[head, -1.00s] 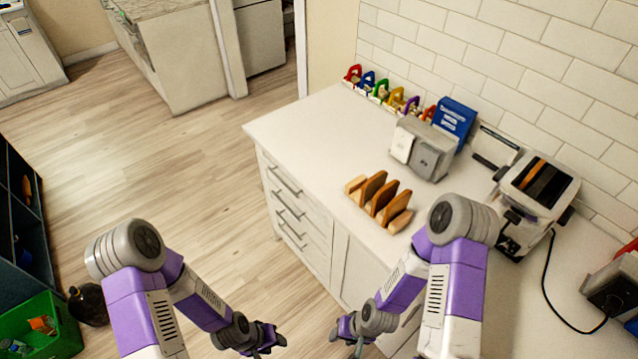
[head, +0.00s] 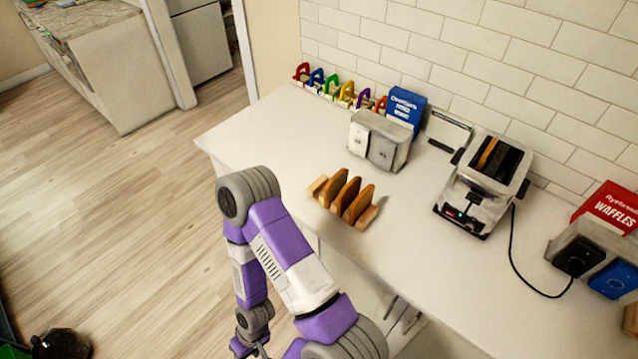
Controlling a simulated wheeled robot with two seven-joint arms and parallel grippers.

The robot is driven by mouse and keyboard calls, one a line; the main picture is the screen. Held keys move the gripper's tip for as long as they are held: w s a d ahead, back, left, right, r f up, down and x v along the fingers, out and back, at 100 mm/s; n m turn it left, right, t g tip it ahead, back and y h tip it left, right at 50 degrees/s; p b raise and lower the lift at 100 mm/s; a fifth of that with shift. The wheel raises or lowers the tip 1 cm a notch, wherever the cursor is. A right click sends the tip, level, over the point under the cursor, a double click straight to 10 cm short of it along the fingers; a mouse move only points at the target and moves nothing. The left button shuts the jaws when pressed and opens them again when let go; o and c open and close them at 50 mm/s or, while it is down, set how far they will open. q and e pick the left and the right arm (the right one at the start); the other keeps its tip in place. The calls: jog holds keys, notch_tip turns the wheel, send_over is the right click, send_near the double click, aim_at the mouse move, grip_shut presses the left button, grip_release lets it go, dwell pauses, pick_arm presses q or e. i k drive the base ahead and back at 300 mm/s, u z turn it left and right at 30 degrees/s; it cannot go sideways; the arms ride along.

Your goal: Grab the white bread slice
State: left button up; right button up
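Several brown-crusted bread slices (head: 339,187) stand upright in a wooden rack (head: 369,216) on the white counter. I cannot tell from this angle which slice is white bread. One purple and grey arm of mine, apparently the right, rises in front of the counter, left of and below the rack. Its gripper (head: 259,349) is low at the bottom edge, partly cut off, well apart from the slices, and its fingers are unclear. My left gripper is not in view.
A toaster (head: 483,187) with brown items in its slots stands right of the rack. A red waffles box (head: 610,208) is at far right. Bare counter (head: 430,250) lies right of the rack.

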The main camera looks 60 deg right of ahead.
aim_at(334, 186)
jog(key=i, duration=2.35)
jog(key=z, duration=2.9)
